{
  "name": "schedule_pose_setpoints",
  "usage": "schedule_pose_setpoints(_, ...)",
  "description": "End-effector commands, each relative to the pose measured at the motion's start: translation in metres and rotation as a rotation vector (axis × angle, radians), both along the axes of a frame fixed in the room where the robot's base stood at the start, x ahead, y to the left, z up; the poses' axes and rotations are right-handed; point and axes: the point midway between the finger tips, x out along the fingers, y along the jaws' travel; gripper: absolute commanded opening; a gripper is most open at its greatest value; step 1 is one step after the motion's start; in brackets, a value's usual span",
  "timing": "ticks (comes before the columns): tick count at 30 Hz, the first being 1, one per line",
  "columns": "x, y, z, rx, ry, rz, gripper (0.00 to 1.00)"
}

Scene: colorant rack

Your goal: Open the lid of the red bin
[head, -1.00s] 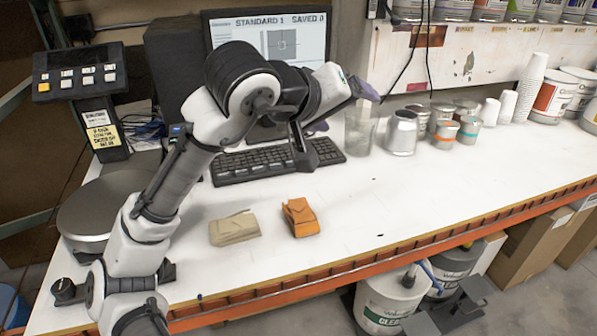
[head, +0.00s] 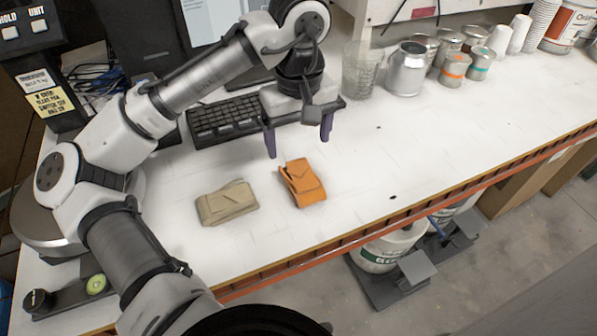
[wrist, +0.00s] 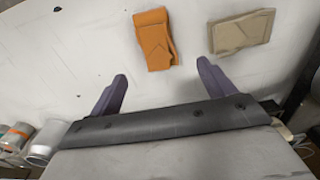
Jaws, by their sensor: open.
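I see no red bin and no lid of one in either view. My gripper (head: 299,144) points down above the white counter, in front of the keyboard, with its two purple fingers spread and nothing between them. It is also seen open in the wrist view (wrist: 162,74). An orange pouch (head: 303,183) lies on the counter just in front of the fingers. In the wrist view the orange pouch (wrist: 155,40) shows beyond the fingertips.
A beige pouch (head: 227,203) lies left of the orange one. A glass beaker (head: 361,75), a silver can (head: 405,70) and several small tins stand behind right. A black keyboard (head: 222,120) lies at the back. White buckets (head: 388,248) stand below the counter's front edge (head: 420,208).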

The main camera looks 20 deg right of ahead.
Motion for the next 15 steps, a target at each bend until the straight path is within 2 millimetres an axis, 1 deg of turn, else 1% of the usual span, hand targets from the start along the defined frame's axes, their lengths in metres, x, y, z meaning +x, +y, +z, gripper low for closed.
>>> schedule_pose_setpoints(1, 0.000, 0.000, -0.010, 0.000, 0.003, 0.000, 0.82)
schedule_pose_setpoints(3, 0.000, 0.000, -0.024, 0.000, 0.002, 0.000, 0.82)
schedule_pose_setpoints(6, 0.000, 0.000, -0.040, -0.001, 0.001, 0.000, 0.82)
schedule_pose_setpoints(9, 0.000, 0.000, -0.050, -0.001, 0.000, 0.000, 0.82)
schedule_pose_setpoints(15, 0.000, -0.001, -0.063, -0.001, 0.000, 0.000, 0.82)
